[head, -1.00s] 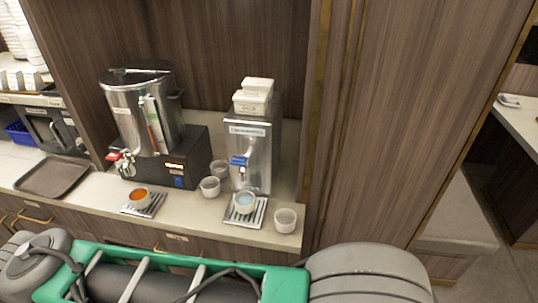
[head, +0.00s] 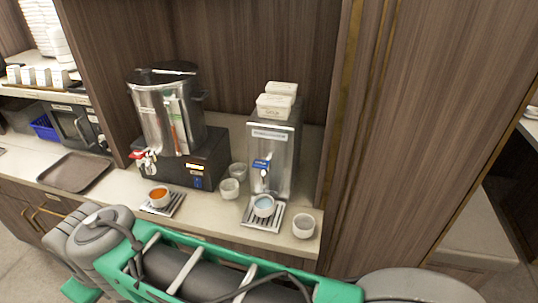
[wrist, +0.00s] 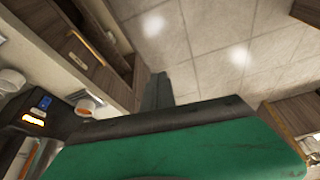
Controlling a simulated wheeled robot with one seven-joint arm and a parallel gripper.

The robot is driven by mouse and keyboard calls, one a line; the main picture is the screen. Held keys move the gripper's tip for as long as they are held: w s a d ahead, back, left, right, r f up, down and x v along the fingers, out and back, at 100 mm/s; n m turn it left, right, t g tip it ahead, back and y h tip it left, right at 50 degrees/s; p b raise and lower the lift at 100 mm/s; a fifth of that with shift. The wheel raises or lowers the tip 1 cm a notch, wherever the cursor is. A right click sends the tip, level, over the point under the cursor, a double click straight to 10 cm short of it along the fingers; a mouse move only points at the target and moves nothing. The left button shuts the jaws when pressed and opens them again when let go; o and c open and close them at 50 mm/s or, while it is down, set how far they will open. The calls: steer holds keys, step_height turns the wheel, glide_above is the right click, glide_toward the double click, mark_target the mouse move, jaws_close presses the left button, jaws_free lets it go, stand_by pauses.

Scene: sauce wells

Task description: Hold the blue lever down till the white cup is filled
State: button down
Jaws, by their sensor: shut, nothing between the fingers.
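The blue lever (head: 261,164) is on the front of a slim steel dispenser (head: 271,150), above its spout. A white cup (head: 263,210) stands on the drip tray under that spout, with pale bluish liquid inside; its exact level is hard to tell. In the wrist view, my gripper (wrist: 158,78) appears as dark closed fingers beyond a green body, pointing over the floor. It holds nothing and is well away from the lever. The head view shows my green and grey arm across the bottom, but not the fingers.
A large steel urn (head: 167,115) on a black base stands left, with an orange-filled cup (head: 159,192) before it. Empty cups (head: 229,188) stand between the machines, and another cup (head: 304,226) sits at right. A brown tray (head: 75,172) lies farther left. A wooden panel (head: 420,120) bounds the right.

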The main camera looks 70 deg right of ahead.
steer(key=w+d+r+m+h, duration=0.25)
steer(key=d+r, duration=0.35)
steer(key=d, duration=0.5)
step_height(320, 180, up, 15)
steer(key=m+g+p, duration=0.2)
steer(key=m+g, duration=0.2)
steer(key=m, duration=1)
glide_above(261, 162)
steer(key=a, duration=0.4)
steer(key=shift+s+d+f+h, duration=0.1)
steer(key=shift+s+f+h, duration=0.05)
steer(key=shift+s+h, duration=0.15)
steer(key=b+x, duration=0.2)
steer(key=x, duration=0.2)
steer(key=b+x, duration=0.2)
steer(key=x, duration=0.2)
steer(key=b+x, duration=0.2)
steer(key=x, duration=0.2)
steer(key=shift+w+a+f, duration=0.15)
steer(key=shift+a+f, duration=0.05)
steer(key=shift+f, duration=0.85)
